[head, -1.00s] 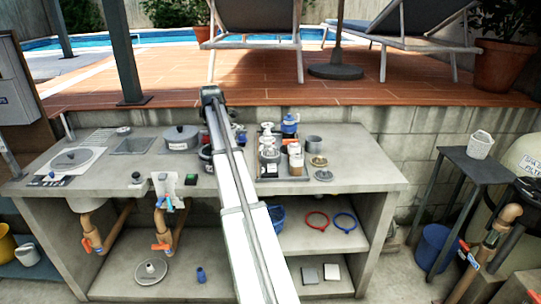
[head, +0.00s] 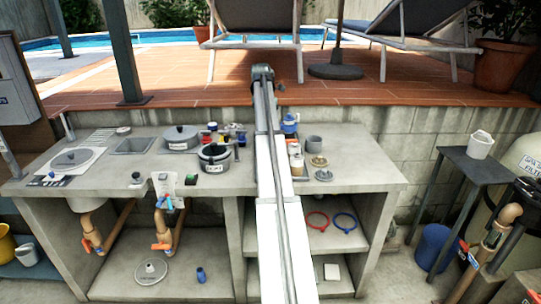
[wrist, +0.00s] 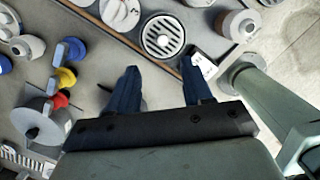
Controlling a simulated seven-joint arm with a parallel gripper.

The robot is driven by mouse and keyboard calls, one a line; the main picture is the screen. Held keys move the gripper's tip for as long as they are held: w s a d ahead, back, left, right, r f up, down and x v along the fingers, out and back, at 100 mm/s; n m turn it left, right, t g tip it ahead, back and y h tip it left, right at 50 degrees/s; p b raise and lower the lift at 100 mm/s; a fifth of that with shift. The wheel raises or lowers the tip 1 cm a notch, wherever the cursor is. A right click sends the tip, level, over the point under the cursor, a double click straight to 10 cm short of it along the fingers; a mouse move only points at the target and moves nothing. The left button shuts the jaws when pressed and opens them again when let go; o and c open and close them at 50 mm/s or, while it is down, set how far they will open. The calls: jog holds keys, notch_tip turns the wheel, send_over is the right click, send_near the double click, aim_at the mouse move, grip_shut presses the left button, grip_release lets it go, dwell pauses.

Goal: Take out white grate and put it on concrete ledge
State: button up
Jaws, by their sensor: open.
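The white grate (wrist: 163,36) is round and slotted, with a pale rim, and shows at the top of the wrist view. It lies flat at the brown edge of a grey surface; whether it sits in a recess is unclear. My gripper (wrist: 160,86) is open and empty, its two dark blue fingers pointing toward the grate but apart from it. In the head view my arm hides the gripper, and I cannot make out the grate. The concrete counter (head: 345,165) runs below the block wall (head: 385,125); which part is the concrete ledge is unclear.
Yellow, red and blue-handled parts (wrist: 66,76) crowd the left of the wrist view, and a green post (wrist: 262,95) stands at right. A lidded pot (head: 213,157) and several jars stand on the counter, whose right end is clear.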

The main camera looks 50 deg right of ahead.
jog(key=f, duration=0.4)
jog(key=d+f, duration=0.1)
jog(key=f, duration=0.2)
jog(key=shift+s+d+f, duration=0.1)
jog(key=shift+s+f, duration=0.05)
jog(key=shift+f, duration=1.15)
jog(key=shift+s+d+f, duration=0.1)
jog(key=shift+f, duration=1.15)
grip_shut()
